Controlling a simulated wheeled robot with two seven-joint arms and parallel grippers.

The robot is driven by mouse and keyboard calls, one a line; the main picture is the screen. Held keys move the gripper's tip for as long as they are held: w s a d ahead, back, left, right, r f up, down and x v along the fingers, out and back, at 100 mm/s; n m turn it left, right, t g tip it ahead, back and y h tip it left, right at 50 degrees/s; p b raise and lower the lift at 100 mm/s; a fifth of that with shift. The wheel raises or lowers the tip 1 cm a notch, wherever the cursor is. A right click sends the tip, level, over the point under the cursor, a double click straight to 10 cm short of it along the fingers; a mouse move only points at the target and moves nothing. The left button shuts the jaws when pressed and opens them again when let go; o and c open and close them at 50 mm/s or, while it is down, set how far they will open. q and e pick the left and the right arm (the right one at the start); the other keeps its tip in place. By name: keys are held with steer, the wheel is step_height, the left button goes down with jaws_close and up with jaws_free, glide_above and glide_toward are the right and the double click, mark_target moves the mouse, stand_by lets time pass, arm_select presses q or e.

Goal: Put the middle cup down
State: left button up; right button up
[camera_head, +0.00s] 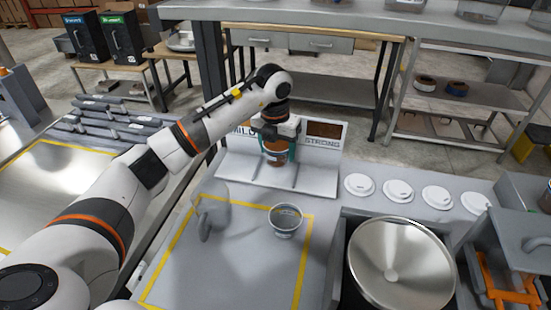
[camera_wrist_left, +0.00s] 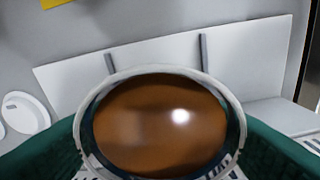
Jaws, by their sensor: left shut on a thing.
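My left gripper (camera_head: 278,141) is shut on the middle cup (camera_head: 275,156), which looks brown with a light band in the head view. It holds the cup in the middle bay of the white divided stand (camera_head: 236,168), between the MILD and STRONG labels. In the left wrist view the cup's pale rim (camera_wrist_left: 238,113) surrounds a shiny brown content, and the dark green finger pads lie on both sides. The cup looks about upright. I cannot tell whether its base touches the stand. My right gripper is not in view.
A pale cup (camera_head: 286,221) and a clear jug (camera_head: 212,214) stand on the yellow-outlined counter in front. Several white lids (camera_head: 398,190) lie to the right.

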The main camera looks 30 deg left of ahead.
mark_target(277, 157)
arm_select(q)
step_height(277, 157, down, 4)
steer(key=shift+r+p, duration=0.1)
steer(key=shift+p, duration=0.25)
steer(key=shift+f, duration=0.2)
steer(key=o, duration=1.2)
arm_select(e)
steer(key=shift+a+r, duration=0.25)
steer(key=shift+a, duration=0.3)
arm_select(q)
steer(key=shift+r, duration=0.55)
steer(key=r, duration=0.3)
steer(key=s+r+b, duration=0.1)
steer(key=r, duration=0.3)
steer(key=r+b, duration=0.1)
steer(key=r, duration=0.3)
steer(key=shift+s+r, duration=0.1)
steer(key=shift+s, duration=0.15)
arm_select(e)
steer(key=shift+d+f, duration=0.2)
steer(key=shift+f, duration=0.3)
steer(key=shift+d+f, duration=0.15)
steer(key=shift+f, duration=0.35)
arm_select(q)
steer(key=shift+s, duration=0.1)
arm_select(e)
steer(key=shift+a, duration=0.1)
